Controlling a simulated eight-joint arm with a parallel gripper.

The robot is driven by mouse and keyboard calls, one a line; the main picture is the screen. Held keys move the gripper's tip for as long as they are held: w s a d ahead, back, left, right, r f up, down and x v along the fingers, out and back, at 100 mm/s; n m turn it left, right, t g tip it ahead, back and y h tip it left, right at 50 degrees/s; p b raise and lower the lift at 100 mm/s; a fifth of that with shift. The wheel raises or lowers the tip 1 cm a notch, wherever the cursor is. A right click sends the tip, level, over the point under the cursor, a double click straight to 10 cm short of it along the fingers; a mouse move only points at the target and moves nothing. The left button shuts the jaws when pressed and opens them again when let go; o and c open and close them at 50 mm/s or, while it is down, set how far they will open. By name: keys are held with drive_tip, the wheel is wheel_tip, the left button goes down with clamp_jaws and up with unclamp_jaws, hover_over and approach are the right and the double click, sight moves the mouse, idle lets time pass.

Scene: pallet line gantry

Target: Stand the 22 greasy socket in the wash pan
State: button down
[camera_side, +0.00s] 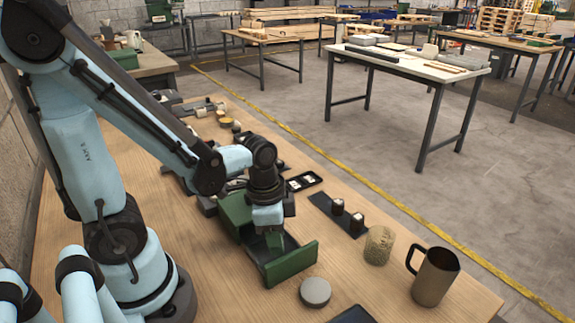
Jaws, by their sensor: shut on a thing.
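My gripper (274,240) points down into an open green drawer (298,262) that juts from a green box on the wooden bench. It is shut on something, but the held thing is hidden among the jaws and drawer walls. Two small dark cylinders with pale labels, which look like sockets, stand on a dark strip: one socket (338,206) and another socket (356,223), right of my gripper. Their sizes cannot be read. A shallow black tray (318,179) with pale labelled pieces lies behind my gripper. I cannot tell which thing is the wash pan.
A round grey tin (315,292) sits in front of the drawer. A mesh cup (379,246) and a steel mug (435,277) stand to the right. A dark flat object (352,315) is cut off at the bottom edge. Small parts crowd the bench's far end.

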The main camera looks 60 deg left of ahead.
drive_tip(key=shift+f, duration=0.65)
idle(0.7)
drive_tip(key=shift+c, duration=1.4)
unclamp_jaws()
drive_tip(key=shift+r, duration=3.5)
